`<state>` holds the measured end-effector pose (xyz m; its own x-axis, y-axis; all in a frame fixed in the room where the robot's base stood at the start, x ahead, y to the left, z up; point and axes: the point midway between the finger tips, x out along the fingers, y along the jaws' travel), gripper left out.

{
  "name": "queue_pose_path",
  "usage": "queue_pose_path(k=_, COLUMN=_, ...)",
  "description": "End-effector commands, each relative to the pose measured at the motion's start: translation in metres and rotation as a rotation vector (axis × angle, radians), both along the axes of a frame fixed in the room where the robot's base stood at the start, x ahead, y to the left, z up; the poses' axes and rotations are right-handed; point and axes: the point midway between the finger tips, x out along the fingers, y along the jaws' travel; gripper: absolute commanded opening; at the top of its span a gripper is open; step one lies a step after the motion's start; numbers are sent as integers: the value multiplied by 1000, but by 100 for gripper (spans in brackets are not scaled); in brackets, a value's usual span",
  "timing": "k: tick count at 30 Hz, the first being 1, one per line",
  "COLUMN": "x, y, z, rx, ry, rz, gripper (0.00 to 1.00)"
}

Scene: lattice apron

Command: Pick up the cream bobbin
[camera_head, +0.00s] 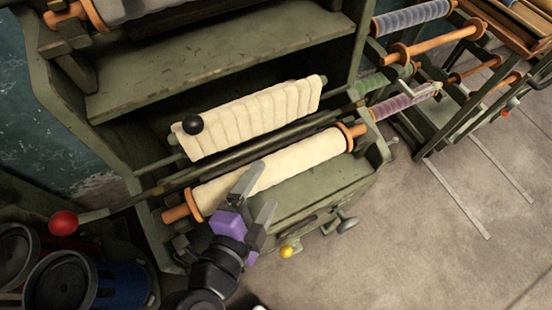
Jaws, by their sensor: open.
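The cream bobbin (298,157) is a long roll with orange end flanges, lying slantwise at the front of the green wooden frame. Orange shaft ends stick out past both flanges. My gripper (262,188), grey-fingered with purple parts, is open at the near side of the roll, toward its left end. One finger overlaps the roll in the picture and hides a little of it; the other appears over the green board in front. I cannot tell whether a finger touches the roll.
Pleated cream cloth (255,116) hangs behind the bobbin, with a black ball (193,124) at its left. A rod with a red knob (63,223) runs alongside. A yellow knob (286,251) is near my gripper. Dark round-lidded containers (62,283) stand lower left. Floor at right is mostly clear.

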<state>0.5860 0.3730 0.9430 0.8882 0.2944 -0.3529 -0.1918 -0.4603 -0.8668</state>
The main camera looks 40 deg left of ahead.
Motion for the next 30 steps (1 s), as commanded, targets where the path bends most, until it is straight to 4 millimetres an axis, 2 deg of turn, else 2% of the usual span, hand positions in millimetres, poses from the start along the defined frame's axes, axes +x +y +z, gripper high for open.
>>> queue_pose_path(k=15, x=57, y=18, z=-18, rx=-2, ry=0, rz=0, gripper=83)
queue_pose_path(k=25, x=63, y=20, z=-23, rx=-1, ry=1, rz=2, gripper=83)
queue_pose_path(k=26, x=63, y=20, z=-23, rx=-1, ry=1, rz=2, gripper=79)
queue_pose_path(k=30, x=63, y=20, z=-23, rx=-1, ry=0, rz=1, gripper=52)
